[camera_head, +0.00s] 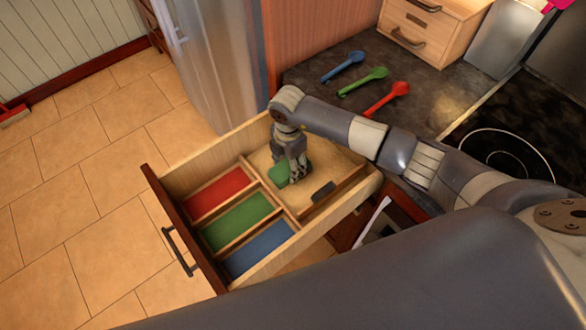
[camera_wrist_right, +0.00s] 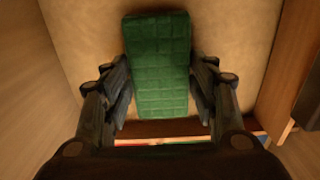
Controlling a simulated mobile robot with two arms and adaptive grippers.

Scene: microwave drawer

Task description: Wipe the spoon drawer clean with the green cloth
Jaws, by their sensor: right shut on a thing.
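The spoon drawer (camera_head: 262,277) is pulled open, with a red, a green and a blue compartment near its front and a larger bare wooden compartment behind them. My right gripper (camera_head: 298,172) reaches down into that larger compartment, shut on the green cloth (camera_head: 280,172). In the right wrist view the cloth (camera_wrist_right: 160,65) lies between the two fingers (camera_wrist_right: 160,95), flat over the pale drawer floor. Blue (camera_head: 343,67), green (camera_head: 363,82) and red (camera_head: 387,98) spoons lie on the dark counter, outside the drawer. My left gripper is out of view.
A small dark piece (camera_head: 323,191) sits by the larger compartment's divider; I cannot tell what it is. The drawer walls stand close around my right gripper. A wooden drawer box (camera_head: 432,30) and a cooktop (camera_head: 506,150) are on the counter.

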